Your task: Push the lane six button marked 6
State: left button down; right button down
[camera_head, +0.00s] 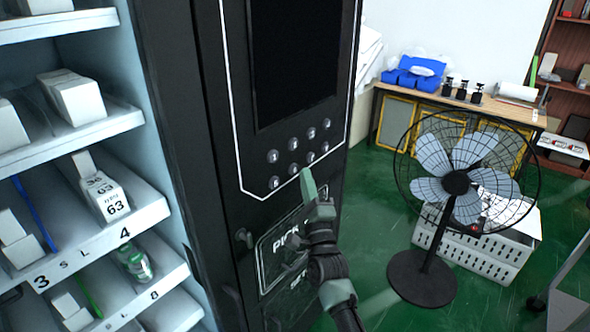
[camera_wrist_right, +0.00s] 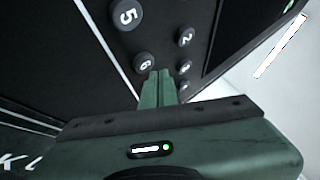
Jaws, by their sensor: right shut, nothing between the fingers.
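The button marked 6 (camera_wrist_right: 145,64) is a round dark button with a white number, on the black panel of the vending machine. In the head view it appears to be the second button of the lower row (camera_head: 293,170), too small to read there. My right gripper (camera_head: 306,173) is shut and empty, its green fingers pointing up beside the lower row. In the right wrist view the fingertips (camera_wrist_right: 160,74) are just right of and below the button 6; I cannot tell whether they touch the panel. My left gripper is not in view.
A dark screen (camera_head: 293,60) is above the buttons and a pick-up panel (camera_head: 283,250) below. Shelves with white boxes (camera_head: 103,197) are at left. A standing fan (camera_head: 455,183) is on the green floor at right.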

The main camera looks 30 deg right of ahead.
jog(key=s, duration=0.1)
jog(key=s+d+p, duration=0.1)
jog(key=s, duration=0.1)
jog(key=s+d, duration=0.1)
jog(key=shift+s, duration=0.35)
dwell(0.8)
